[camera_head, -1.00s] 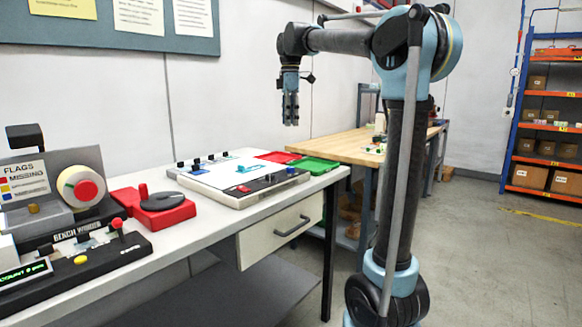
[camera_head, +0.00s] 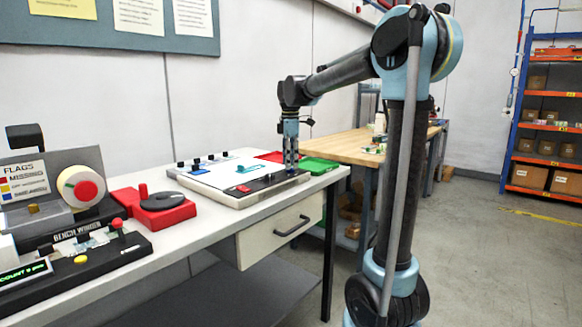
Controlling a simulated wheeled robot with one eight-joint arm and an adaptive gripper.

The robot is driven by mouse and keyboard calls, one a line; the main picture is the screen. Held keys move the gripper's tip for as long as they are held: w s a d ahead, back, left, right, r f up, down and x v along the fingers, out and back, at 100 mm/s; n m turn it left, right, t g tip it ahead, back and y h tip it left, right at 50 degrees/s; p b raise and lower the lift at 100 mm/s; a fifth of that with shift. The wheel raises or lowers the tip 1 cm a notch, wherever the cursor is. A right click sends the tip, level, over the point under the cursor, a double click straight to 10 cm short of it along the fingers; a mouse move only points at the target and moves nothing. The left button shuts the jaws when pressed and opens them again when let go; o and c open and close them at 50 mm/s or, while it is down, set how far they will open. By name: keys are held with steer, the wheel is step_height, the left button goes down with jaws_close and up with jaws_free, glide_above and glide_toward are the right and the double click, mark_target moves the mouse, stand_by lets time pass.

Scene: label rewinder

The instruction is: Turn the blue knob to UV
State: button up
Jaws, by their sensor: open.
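A low white panel (camera_head: 215,176) with a black front strip lies on the bench, with small dark knobs along its back and front edges. A small blue part (camera_head: 196,168) is at its back left and a teal piece (camera_head: 247,169) near its middle. I cannot tell whether either is the blue knob, and no UV mark is readable. My gripper (camera_head: 291,168) points down over the panel's right end, by the black strip. It looks open, and I see nothing between its fingers. Whether it touches the panel or a knob there is unclear.
A red tray (camera_head: 270,156) and a green tray (camera_head: 318,165) lie behind and right of the panel, close to my gripper. A red base with a black disc (camera_head: 168,201) stands left. The bench winder (camera_head: 75,236) is farther left.

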steer(key=shift+f, duration=0.85)
jaws_close()
